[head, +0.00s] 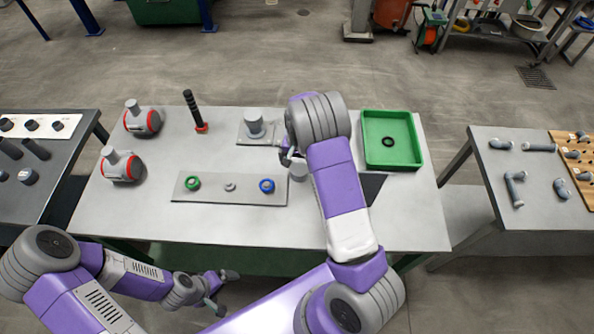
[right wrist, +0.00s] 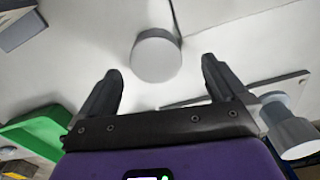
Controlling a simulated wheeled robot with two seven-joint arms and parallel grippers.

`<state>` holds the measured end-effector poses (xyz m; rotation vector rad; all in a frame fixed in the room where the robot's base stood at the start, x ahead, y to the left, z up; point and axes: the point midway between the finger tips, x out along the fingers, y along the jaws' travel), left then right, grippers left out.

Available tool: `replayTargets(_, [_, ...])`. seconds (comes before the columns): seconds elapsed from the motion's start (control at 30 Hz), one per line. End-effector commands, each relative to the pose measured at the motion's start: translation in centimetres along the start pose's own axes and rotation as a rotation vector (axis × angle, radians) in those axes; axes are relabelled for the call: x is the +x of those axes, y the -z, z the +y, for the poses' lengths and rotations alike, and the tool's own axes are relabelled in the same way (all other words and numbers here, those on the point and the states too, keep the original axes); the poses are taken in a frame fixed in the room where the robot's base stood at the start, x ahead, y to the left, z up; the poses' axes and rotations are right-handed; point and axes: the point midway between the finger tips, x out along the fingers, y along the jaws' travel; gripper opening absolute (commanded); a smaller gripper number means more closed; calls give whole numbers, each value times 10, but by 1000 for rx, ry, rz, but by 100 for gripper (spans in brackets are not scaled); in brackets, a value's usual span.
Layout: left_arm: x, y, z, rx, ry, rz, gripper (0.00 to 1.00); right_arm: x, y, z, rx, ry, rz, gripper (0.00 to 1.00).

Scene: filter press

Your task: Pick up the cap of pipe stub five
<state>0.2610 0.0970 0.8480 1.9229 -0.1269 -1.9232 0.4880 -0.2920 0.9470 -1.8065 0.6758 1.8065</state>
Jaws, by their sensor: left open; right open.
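A pale grey round piece (head: 298,172), cap-like, stands on the table beside my right gripper (head: 287,157), partly hidden by the arm. In the right wrist view its round grey end (right wrist: 155,60) shows ahead of the open fingers, centred roughly between them. My right gripper (right wrist: 161,75) is empty, and I see no contact with the piece. No number is readable, so I cannot tell which stub it belongs to. My left gripper (head: 222,291) is open and empty in front of the table's near edge.
A grey stub (head: 255,126) stands on a plate behind the right gripper. A green tray (head: 410,160) is at the right. Two grey-and-red fittings (head: 121,168) stand at left.

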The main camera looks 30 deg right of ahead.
Motion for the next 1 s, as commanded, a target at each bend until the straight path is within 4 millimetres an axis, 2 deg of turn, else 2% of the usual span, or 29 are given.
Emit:
replayTargets(0.3, [-3, 0, 1, 0, 0, 0, 95, 44, 1, 6, 1, 0, -2, 99])
replayTargets(0.63, [-2, 0, 1, 0, 0, 0, 95, 51, 2, 6, 1, 1, 0, 98])
replayTargets(1.0, [-2, 0, 1, 0, 0, 0, 95, 50, 2, 6, 1, 1, 0, 42])
